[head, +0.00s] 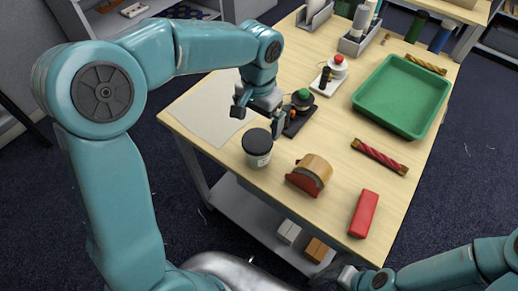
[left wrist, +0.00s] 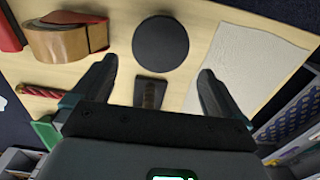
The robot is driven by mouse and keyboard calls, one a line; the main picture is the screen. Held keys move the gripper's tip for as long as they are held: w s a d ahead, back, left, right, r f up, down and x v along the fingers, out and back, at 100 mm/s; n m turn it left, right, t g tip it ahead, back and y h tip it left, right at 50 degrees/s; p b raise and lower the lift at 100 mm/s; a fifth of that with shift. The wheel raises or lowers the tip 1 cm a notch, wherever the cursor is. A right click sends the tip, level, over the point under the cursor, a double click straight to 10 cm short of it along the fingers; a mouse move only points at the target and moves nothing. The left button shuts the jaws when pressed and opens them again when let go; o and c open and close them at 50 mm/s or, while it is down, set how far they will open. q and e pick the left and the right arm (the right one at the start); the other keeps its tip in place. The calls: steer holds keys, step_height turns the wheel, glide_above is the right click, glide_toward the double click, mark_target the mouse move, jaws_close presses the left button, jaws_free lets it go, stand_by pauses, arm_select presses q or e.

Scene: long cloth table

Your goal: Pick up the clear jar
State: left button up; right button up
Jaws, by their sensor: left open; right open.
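The clear jar (head: 257,148) has a black lid and a pale label. It stands upright near the table's front left edge. In the left wrist view its round black lid (left wrist: 160,42) shows from above, beyond the fingertips and roughly centred between them. My left gripper (head: 258,119) is open and empty, above and just behind the jar, not touching it as far as I can see. Its two fingers also show spread in the left wrist view (left wrist: 158,72). My right gripper (head: 349,279) is at the bottom right, off the table, and only partly seen.
A tan and red tape roll (head: 311,174) stands right of the jar. A red block (head: 364,213) and a red twisted bar (head: 380,156) lie further right. A black stand (head: 298,121) is behind the jar. A green tray (head: 402,95) sits further back. A pale sheet (head: 211,108) lies left.

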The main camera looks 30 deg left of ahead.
mark_target(257, 140)
arm_select(q)
steer(key=f, duration=0.5)
steer(key=shift+s, duration=0.25)
steer(key=shift+f+p, duration=0.55)
steer(key=shift+f, duration=2.2)
steer(key=c, duration=0.8)
